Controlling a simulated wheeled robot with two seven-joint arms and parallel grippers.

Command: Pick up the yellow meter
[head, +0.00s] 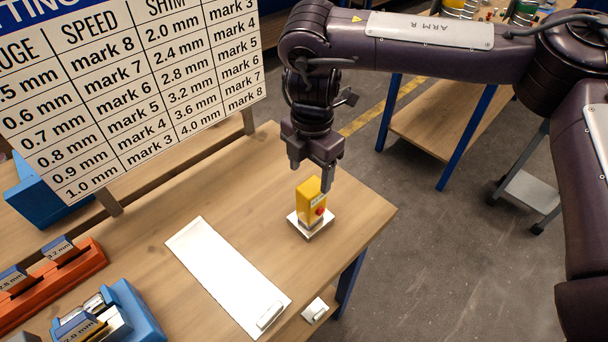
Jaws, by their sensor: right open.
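The yellow meter (310,198) is an upright yellow box with a red round part on its side and a small label near its top. It stands on a small white base (301,225) near the right edge of the wooden table. My right gripper (312,175) points down just above the meter. Its jaws are open, with one finger tip close beside the meter's top; I cannot tell if it touches. My left gripper is not in view.
A white rectangular plate (220,265) lies left of the meter. An orange rack (85,266) and a blue holder (140,318) with labelled shims stand at the lower left. A large chart board (130,80) rises behind. The table between the board and the meter is clear.

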